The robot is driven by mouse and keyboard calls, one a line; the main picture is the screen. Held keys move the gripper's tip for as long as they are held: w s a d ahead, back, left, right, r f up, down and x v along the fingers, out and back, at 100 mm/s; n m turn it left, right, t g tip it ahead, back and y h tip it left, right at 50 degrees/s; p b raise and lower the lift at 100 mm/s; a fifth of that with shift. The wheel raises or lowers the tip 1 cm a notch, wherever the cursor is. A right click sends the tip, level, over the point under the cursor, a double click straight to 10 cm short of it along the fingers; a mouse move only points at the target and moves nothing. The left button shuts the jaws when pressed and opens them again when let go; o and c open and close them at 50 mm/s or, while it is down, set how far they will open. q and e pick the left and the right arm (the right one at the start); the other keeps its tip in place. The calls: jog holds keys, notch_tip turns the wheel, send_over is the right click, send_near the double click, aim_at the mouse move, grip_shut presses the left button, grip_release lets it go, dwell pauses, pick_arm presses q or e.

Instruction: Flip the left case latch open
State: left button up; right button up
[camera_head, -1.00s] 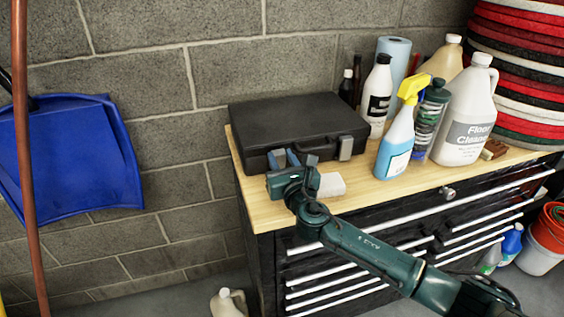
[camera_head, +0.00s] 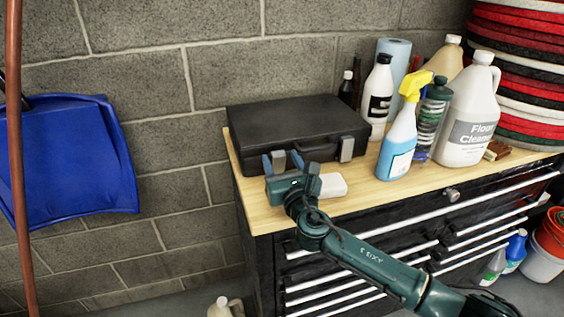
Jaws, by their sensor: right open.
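The black case (camera_head: 298,122) lies shut on the wooden top of the cabinet, against the block wall. Its right latch (camera_head: 346,149) is a grey tab on the front face, and the handle shows between the latches. The left latch (camera_head: 278,161) shows as a grey piece at the case front, partly hidden by my gripper. My right gripper (camera_head: 281,163) is open, with its blue-tipped fingers pointing at the case on either side of the left latch. Whether the fingers touch it I cannot tell. My left gripper is not in view.
A small white block (camera_head: 332,186) lies by my gripper. A blue spray bottle (camera_head: 399,145), a white bottle (camera_head: 378,95) and a floor cleaner jug (camera_head: 469,112) stand right of the case. The wooden top (camera_head: 262,211) is bare at its front left.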

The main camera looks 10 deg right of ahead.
pick_arm(q)
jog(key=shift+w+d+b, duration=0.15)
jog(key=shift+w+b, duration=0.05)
jog(key=shift+b, duration=0.2)
pick_arm(e)
jog(key=v, duration=1.3)
jog(key=shift+g, duration=0.7)
jog(key=x, duration=0.4)
jog(key=r+x, duration=0.1)
jog(key=x, duration=0.3)
jog(key=r+p+x, duration=0.1)
jog(key=x, duration=0.3)
jog(key=shift+w+r, duration=0.1)
jog(key=shift+w, duration=0.25)
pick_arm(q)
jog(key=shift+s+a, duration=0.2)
pick_arm(e)
jog(key=shift+w+a, duration=0.1)
jog(key=shift+w, duration=0.5)
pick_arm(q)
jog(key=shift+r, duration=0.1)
pick_arm(e)
jog(key=shift+c, duration=0.3)
